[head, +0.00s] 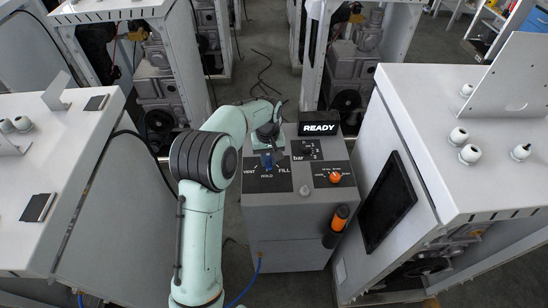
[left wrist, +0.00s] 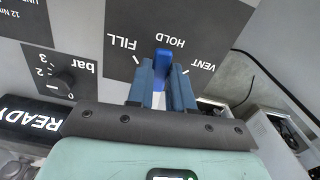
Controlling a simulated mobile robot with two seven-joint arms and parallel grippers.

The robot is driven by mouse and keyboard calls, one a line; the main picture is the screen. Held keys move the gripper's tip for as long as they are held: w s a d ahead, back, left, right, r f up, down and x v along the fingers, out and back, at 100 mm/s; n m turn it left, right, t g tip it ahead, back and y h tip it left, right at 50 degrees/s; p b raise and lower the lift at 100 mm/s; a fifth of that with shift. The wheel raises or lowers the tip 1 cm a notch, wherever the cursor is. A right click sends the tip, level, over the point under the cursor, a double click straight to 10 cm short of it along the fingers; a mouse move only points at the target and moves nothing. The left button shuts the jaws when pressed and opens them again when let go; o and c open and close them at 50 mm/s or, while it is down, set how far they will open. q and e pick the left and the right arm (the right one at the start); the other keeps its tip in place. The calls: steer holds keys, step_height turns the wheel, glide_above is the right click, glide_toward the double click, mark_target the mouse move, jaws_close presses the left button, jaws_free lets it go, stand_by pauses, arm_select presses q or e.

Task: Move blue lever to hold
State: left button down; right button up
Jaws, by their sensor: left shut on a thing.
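The bright blue lever (left wrist: 162,65) stands out from the dark label plate in the left wrist view. Its tip points toward the HOLD mark (left wrist: 170,42), between FILL (left wrist: 121,42) and VENT (left wrist: 202,66). My left gripper (left wrist: 162,75) is shut on the lever, with one blue-grey finger on each side. In the head view my left gripper (head: 266,160) is over the grey console, above the VENT, HOLD and FILL labels (head: 267,198). The lever's base is hidden behind the fingers. My right gripper is not in view.
The console (head: 295,230) also has a READY display (head: 319,128), a bar knob (head: 306,149), an orange knob (head: 335,177) and an orange-and-black handle (head: 337,220). Grey cabinets stand close on the left (head: 110,210) and right (head: 460,90).

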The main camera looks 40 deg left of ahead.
mark_target(267, 163)
arm_select(q)
steer(key=shift+s+a+m, duration=0.2)
steer(key=shift+m, duration=0.3)
steer(key=c, duration=1)
jaws_free()
step_height(267, 163, up, 14)
steer(key=p, duration=0.1)
steer(key=shift+f+p, duration=0.25)
steer(key=shift+p, duration=0.1)
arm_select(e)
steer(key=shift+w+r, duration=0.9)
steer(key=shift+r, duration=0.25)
